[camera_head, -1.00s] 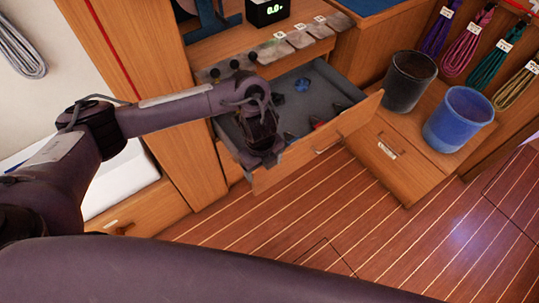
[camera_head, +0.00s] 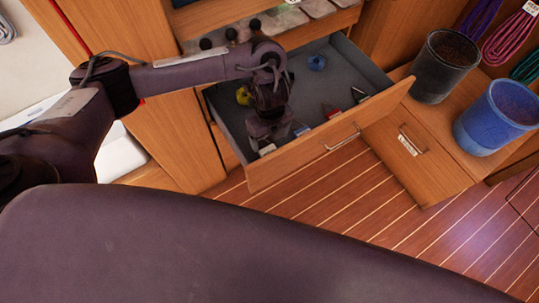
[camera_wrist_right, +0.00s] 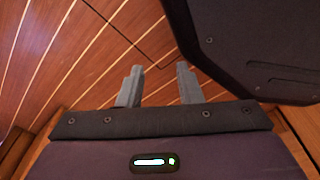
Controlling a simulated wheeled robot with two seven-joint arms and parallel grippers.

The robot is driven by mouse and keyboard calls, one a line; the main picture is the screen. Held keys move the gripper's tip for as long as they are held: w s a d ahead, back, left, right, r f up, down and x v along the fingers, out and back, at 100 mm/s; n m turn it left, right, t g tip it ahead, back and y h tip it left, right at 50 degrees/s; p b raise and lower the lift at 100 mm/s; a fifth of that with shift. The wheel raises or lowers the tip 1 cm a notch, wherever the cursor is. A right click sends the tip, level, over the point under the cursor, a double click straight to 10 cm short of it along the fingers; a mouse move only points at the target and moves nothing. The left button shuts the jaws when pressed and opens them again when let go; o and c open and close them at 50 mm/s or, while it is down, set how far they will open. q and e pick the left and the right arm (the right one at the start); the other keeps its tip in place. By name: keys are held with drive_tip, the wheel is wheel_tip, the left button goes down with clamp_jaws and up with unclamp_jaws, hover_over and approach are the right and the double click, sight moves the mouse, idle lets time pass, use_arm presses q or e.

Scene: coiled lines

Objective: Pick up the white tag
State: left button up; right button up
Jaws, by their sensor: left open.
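A small white piece (camera_head: 267,149), which looks like the white tag, shows in the open drawer (camera_head: 300,160) in the head view, near its front left corner. It is partly hidden by my left gripper (camera_head: 266,142), which points down just above or at it. My left gripper is open; I cannot tell whether its fingers touch the piece. My right gripper (camera_wrist_right: 157,72) is open and empty in the right wrist view, above the wooden floor.
The drawer also holds a light blue piece (camera_head: 301,128), a red one (camera_head: 331,111), a green one (camera_head: 358,94), a blue lump (camera_head: 317,62) and a yellow item (camera_head: 243,95). A black bucket (camera_head: 443,68) and a blue bucket (camera_head: 498,118) stand to the right.

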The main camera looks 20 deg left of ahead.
sight(270, 151)
use_arm(q)
drive_tip(key=shift+f, duration=0.85)
wheel_tip(270, 151, down, 6)
drive_tip(key=shift+f+b, duration=0.1)
drive_tip(key=shift+b, duration=0.75)
drive_tip(key=shift+f, duration=0.25)
drive_tip(key=c, duration=1.1)
use_arm(e)
drive_tip(key=w, duration=0.4)
drive_tip(key=shift+a+r, duration=0.35)
drive_tip(key=shift+r, duration=0.05)
